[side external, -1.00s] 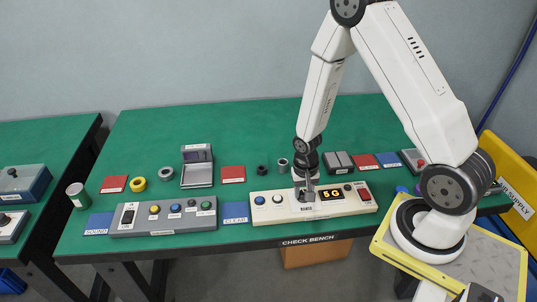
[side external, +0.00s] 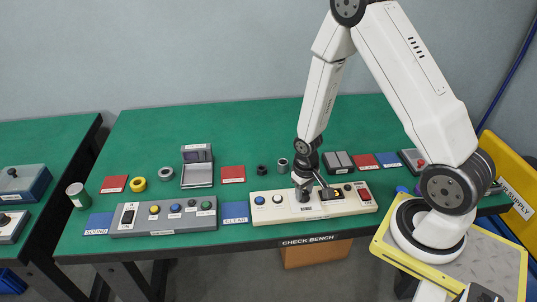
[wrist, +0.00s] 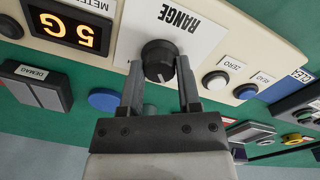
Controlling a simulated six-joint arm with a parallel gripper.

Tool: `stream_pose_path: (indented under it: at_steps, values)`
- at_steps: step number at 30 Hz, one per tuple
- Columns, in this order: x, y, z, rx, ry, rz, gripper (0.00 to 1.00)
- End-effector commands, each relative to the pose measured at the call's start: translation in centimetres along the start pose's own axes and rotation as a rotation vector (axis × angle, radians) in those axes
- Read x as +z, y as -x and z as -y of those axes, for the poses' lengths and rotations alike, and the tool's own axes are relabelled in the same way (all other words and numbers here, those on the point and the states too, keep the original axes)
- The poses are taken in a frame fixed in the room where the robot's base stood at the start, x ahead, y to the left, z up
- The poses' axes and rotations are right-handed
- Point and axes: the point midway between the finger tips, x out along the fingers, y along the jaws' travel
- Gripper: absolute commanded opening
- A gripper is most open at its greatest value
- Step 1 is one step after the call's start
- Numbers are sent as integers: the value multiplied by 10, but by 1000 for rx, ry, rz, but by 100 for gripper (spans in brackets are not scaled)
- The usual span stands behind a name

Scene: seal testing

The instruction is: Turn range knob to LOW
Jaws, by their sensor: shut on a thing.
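The black range knob (wrist: 160,59) sits on a white plate marked RANGE (wrist: 178,22), which appears upside down in the wrist view. My gripper (wrist: 158,74) has one finger on each side of the knob and is shut on it. A faint pointer line on the knob points towards the gripper body; no LOW mark is readable. In the side external view my gripper (side external: 304,192) stands down on the cream panel (side external: 287,214) and hides the knob. The panel's display (wrist: 62,31) reads 5 G.
ZERO (wrist: 215,80) and READ (wrist: 246,91) buttons sit beside the knob on the panel. A grey button box (side external: 165,220) and a blue CLEAR mat (side external: 235,212) lie to the left. Grey DEMAG pads (side external: 338,160) lie behind.

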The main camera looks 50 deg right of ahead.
Motion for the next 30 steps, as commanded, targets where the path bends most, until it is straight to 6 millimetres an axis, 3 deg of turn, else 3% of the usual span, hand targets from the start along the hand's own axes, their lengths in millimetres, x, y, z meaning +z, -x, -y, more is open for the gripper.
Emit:
stream_pose_path:
  at_steps: [5, 6, 9, 22, 30]
  values:
    - [0, 0, 0, 0, 3, 0, 0]
    - [0, 0, 0, 0, 2, 0, 46]
    - [0, 0, 0, 0, 2, 0, 78]
    - [0, 2, 0, 0, 0, 0, 78]
    - [-1, 15, 0, 1, 0, -3, 78]
